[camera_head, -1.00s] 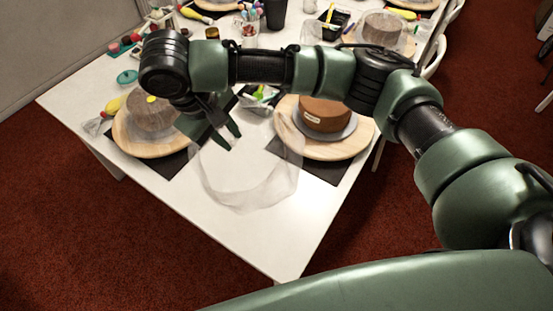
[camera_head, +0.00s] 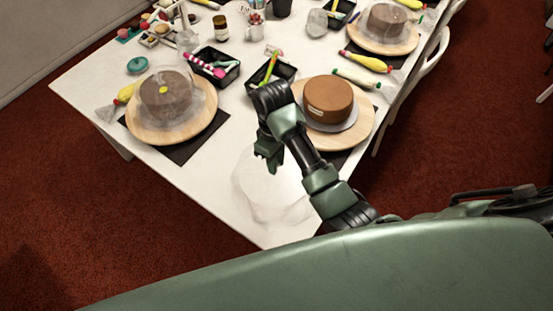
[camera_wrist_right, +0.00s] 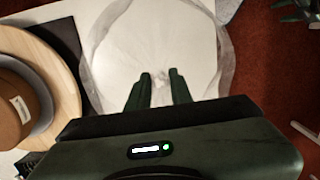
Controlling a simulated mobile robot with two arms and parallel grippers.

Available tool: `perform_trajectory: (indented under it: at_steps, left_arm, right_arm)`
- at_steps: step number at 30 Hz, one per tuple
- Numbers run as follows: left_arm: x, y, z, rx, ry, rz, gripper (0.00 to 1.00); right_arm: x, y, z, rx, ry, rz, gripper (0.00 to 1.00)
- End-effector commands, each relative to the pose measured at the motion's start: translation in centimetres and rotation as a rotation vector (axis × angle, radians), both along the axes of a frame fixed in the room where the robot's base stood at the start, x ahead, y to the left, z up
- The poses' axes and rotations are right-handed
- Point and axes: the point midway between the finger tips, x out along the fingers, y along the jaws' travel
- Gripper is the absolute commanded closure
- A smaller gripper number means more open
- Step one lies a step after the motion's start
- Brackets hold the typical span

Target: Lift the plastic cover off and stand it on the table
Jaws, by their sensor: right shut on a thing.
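The clear plastic cover (camera_head: 270,200) is over the near corner of the white table (camera_head: 215,165). Its faint outline also shows in the wrist view (camera_wrist_right: 222,60). My right gripper (camera_head: 268,162) is above it, shut on its top, which the fingers partly hide. I cannot tell whether the cover's rim touches the table. The brown cake (camera_head: 328,98) sits uncovered on a grey board on a wooden turntable (camera_head: 364,128), behind and right of the cover. A dark green part at the wrist view's top right edge looks like my left gripper (camera_wrist_right: 300,12); its jaws are unclear.
A second cake under a clear dome (camera_head: 195,100) stands on a turntable at left. Black trays (camera_head: 225,78) with tools and a piping bag (camera_head: 365,62) lie farther back. The table's near edges are close to the cover. Bare table lies left of it.

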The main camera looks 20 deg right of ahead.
Motion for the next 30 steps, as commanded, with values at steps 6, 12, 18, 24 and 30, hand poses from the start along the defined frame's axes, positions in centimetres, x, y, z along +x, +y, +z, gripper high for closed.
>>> perform_trajectory:
  at_steps: [6, 12, 18, 24, 30]
  left_arm:
    - [0.0, 0.2, 0.1, 0.002, 0.001, -0.002, 0.45]
    - [-0.1, 0.2, 0.1, 0.002, 0.001, -0.003, 0.45]
    - [-0.1, 0.4, 0.1, 0.006, 0.001, -0.004, 0.45]
    - [-0.1, 0.5, 0.1, 0.006, 0.002, -0.004, 0.45]
    - [-0.1, 0.5, 0.1, 0.006, 0.002, -0.004, 0.45]
  right_arm:
    - [-0.3, -0.3, -1.4, 0.001, 0.002, 0.002, 1.00]
    - [-0.3, -0.3, -3.6, 0.001, 0.002, 0.001, 1.00]
    - [-0.3, -0.3, -5.6, 0.002, 0.000, 0.001, 1.00]
    - [-0.2, -0.3, -6.8, 0.003, 0.000, 0.001, 1.00]
    - [-0.2, -0.3, -7.0, 0.002, -0.001, 0.001, 1.00]
